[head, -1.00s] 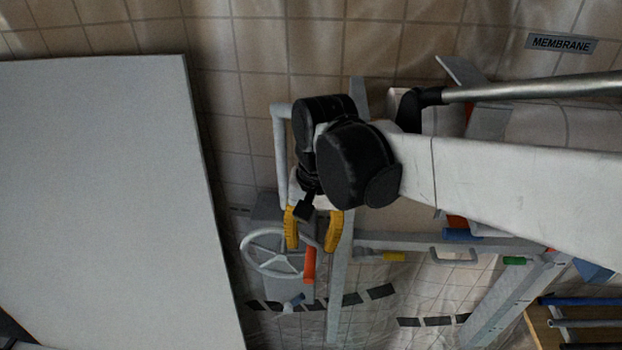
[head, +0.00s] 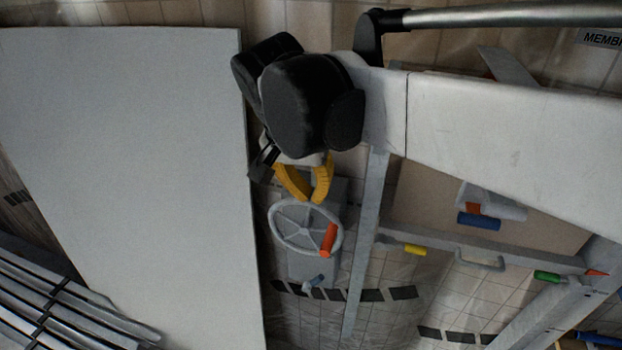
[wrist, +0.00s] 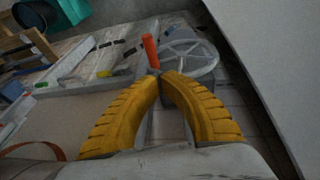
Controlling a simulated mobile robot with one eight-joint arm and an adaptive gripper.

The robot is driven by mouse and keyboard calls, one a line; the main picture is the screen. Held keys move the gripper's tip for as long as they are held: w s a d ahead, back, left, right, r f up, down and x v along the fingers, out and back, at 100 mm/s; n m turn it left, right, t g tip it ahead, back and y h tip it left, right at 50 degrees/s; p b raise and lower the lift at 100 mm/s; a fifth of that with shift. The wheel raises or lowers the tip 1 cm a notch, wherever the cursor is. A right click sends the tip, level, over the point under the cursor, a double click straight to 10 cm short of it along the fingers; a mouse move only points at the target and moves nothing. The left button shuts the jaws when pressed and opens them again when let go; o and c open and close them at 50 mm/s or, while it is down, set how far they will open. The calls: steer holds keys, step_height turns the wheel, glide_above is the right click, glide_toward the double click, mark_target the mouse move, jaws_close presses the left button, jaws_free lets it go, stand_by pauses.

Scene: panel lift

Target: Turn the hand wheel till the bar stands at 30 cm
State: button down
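The hand wheel (head: 277,222) is a pale grey spoked ring on a grey housing (head: 300,268). Its orange handle (head: 328,240) sticks out at the right of the rim. In the wrist view the wheel (wrist: 190,58) and orange handle (wrist: 151,52) lie just beyond my fingertips. My gripper (head: 313,199) has yellow fingers drawn together at the tips, with nothing seen between them. It is above the handle in the head view and appears apart from it. A grey crossbar (head: 530,262) with coloured sleeves runs right of the upright. I cannot read any height scale.
A large pale panel (head: 130,150) stands close on the left. A grey upright (head: 363,240) is just right of the wheel. Yellow (head: 415,250), blue (head: 479,221) and green (head: 547,277) pieces sit on the frame. A slatted metal rack (head: 70,300) is at lower left.

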mark_target(329, 235)
steer(key=s+x, duration=0.1)
steer(key=x, duration=1)
steer(key=shift+d+f, duration=0.2)
steer(key=shift+f, duration=0.3)
steer(key=shift+s+d+b, duration=0.1)
steer(key=shift+s+b, duration=0.05)
steer(key=shift+b, duration=0.15)
steer(key=shift+s+d+f+y, duration=0.1)
steer(key=shift+d+f+y, duration=0.1)
steer(key=shift+y, duration=0.2)
steer(key=shift+d+f+t+y, duration=0.2)
steer(key=shift+t+y, duration=0.1)
steer(key=shift+y, duration=0.1)
steer(key=shift+f, duration=0.1)
